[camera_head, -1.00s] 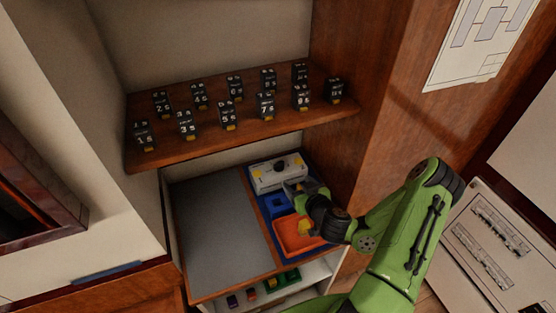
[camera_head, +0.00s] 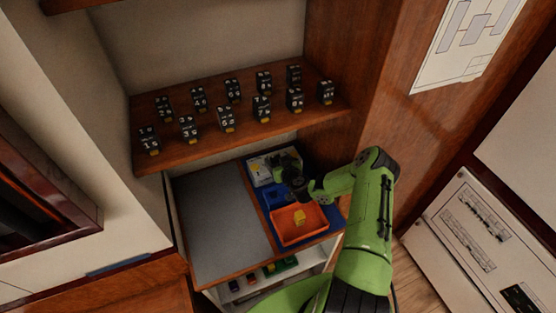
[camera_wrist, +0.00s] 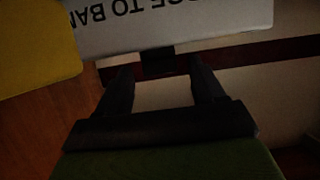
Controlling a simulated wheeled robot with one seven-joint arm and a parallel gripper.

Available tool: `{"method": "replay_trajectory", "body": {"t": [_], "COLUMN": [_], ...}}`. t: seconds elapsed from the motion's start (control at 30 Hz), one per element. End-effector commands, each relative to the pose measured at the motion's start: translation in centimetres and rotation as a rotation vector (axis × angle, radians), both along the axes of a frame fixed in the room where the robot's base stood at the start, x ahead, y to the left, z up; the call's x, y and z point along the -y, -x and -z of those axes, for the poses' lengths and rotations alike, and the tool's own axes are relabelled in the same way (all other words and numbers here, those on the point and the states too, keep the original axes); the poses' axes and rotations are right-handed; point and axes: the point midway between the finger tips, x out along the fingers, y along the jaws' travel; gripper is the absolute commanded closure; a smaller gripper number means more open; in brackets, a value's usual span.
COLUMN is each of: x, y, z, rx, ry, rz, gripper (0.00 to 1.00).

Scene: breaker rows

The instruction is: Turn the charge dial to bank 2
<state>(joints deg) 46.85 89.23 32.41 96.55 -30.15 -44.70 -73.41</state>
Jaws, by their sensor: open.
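The white charge dial box (camera_head: 258,172) sits at the back of the blue-lined area on the lower shelf, partly hidden by my gripper (camera_head: 284,172). In the wrist view its white face (camera_wrist: 140,28) fills the top, with upside-down lettering partly reading "TO BA". The fingers of my gripper (camera_wrist: 160,76) are open below that face. A small dark block (camera_wrist: 157,60) shows between the fingertips; I cannot tell whether it is the dial's knob or whether the fingers touch it. The dial's setting is not readable.
An orange tray (camera_head: 288,237) with a yellow piece (camera_head: 299,216) stands in front of the box. A grey flat surface (camera_head: 220,225) lies to the left. An upper shelf (camera_head: 185,155) with several black numbered blocks overhangs behind. A yellow area (camera_wrist: 38,45) shows in the wrist view.

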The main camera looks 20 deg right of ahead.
Motion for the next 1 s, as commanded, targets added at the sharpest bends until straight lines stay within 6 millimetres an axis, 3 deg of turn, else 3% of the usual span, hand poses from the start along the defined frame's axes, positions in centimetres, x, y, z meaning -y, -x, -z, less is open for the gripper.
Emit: {"method": "replay_trajectory", "body": {"t": [0.07,0.4,0.73,1.0], "x": [0.01,0.02,-0.21,-0.79], "y": [0.01,0.02,0.0,-0.09], "z": [0.03,0.0,-0.05,-0.16], "rx": [0.0,0.001,0.001,0.003], "ry": [0.0,0.001,0.001,0.003], "rz": [0.0,0.0,0.045,0.215], "gripper": [0.35,0.87,0.88,0.88]}}
